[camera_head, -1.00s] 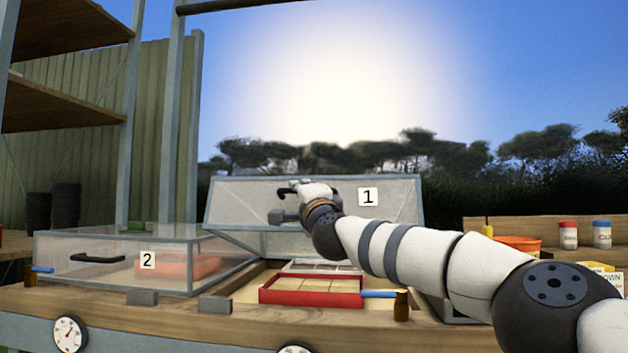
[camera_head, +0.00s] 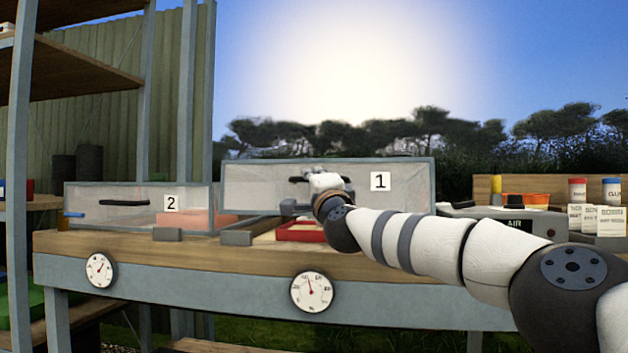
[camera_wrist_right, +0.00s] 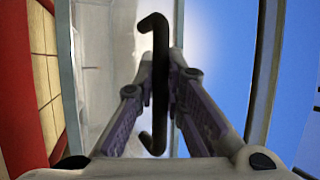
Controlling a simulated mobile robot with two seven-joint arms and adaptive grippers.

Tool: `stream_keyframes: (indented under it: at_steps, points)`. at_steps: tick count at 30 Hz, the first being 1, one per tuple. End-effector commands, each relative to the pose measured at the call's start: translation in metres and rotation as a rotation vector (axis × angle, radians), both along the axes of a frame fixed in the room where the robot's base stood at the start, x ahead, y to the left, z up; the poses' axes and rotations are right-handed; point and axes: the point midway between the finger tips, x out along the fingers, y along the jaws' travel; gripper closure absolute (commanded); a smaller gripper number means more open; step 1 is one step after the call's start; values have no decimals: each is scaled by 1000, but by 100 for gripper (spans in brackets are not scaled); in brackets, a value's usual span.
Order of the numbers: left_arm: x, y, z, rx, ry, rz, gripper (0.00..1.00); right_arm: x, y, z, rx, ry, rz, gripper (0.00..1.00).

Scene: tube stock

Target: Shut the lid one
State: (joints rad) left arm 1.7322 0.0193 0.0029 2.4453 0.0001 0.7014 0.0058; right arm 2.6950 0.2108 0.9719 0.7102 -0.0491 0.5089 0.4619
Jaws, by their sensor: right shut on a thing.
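Lid one (camera_head: 345,188) is a clear panel in a grey frame with a "1" label (camera_head: 380,181). It stands raised and tilted over its box in the head view, its lower edge above the bench. My right gripper (camera_head: 303,189) is at the lid's front, shut on its black handle (camera_head: 296,180). In the right wrist view the handle (camera_wrist_right: 158,85) crosses between the two fingers (camera_wrist_right: 160,75). A red tray (camera_head: 301,232) shows below the lid's lower edge, partly hidden by it and my arm. My left gripper is not in view.
A closed clear box labelled "2" (camera_head: 130,206) stands to the left. The wooden bench (camera_head: 200,250) has two dials on its front. A grey unit marked "AIR" (camera_head: 512,225), bottles and cartons (camera_head: 590,215) stand to the right. Shelves rise at the far left.

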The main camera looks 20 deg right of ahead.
Motion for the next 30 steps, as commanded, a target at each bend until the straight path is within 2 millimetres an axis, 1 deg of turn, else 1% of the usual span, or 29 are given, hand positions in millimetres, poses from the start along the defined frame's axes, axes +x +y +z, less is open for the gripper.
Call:
stream_keyframes:
  at_steps: [1, 2, 3, 13, 17, 20, 23, 30]
  points:
    - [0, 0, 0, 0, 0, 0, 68, 0, -1, -1, -3, 2, -1, 85]
    - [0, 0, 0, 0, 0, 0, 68, 0, -1, -1, -3, 2, -1, 78]
    - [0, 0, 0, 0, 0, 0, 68, 0, -1, -1, -3, 2, -1, 69]
    - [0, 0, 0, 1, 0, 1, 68, -1, 0, -1, -1, 1, 0, 69]
    - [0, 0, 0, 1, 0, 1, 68, -8, 0, -3, -2, 1, 1, 69]
    - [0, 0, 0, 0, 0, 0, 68, -21, 0, -8, -2, 2, 2, 69]
    - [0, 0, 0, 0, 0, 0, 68, -39, 1, -14, -2, 2, 2, 69]
    - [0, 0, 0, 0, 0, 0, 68, -86, 1, -30, -1, 1, 0, 69]
